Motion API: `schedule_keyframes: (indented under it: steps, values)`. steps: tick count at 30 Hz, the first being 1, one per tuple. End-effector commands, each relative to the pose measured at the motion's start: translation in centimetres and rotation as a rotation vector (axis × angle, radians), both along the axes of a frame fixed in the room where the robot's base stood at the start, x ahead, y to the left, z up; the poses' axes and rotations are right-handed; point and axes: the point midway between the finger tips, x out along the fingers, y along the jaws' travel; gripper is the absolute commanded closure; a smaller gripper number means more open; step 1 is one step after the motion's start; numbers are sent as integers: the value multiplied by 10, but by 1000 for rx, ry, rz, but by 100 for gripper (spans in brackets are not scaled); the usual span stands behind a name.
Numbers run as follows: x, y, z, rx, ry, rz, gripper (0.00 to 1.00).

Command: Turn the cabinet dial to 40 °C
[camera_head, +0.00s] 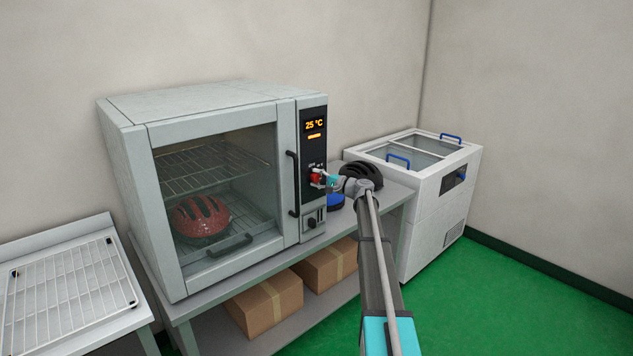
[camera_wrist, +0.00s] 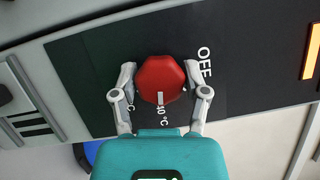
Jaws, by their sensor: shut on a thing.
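The grey cabinet (camera_head: 212,112) stands on a bench, its glass door closed. Its display (camera_head: 315,125) reads 25 °C. The red dial (camera_head: 316,175) is on the black panel below the display. In the wrist view the dial (camera_wrist: 160,78) fills the space between the fingertips of my gripper (camera_wrist: 160,70), which is shut on it from both sides. The dial's white mark points toward the bottom of the picture, at a °C label whose number is partly unclear. An OFF label (camera_wrist: 204,62) is at the dial's right; another °C label is partly hidden by the left finger.
A red helmet (camera_head: 200,219) sits inside the cabinet. A black helmet (camera_head: 361,174) and a blue item (camera_head: 336,201) are on the bench near my arm. Cardboard boxes (camera_head: 265,305) are below. A white chest (camera_head: 425,190) stands right, a wire rack (camera_head: 70,285) left; green floor is clear.

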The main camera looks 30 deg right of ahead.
Motion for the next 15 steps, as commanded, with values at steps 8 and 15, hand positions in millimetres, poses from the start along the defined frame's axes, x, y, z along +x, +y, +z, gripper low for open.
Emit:
schedule_keyframes:
  steps: [8, 15]
  values:
    - [1, 0, 0, 9, 3, -2, 89]
    - [1, 0, 0, 8, 1, -2, 22]
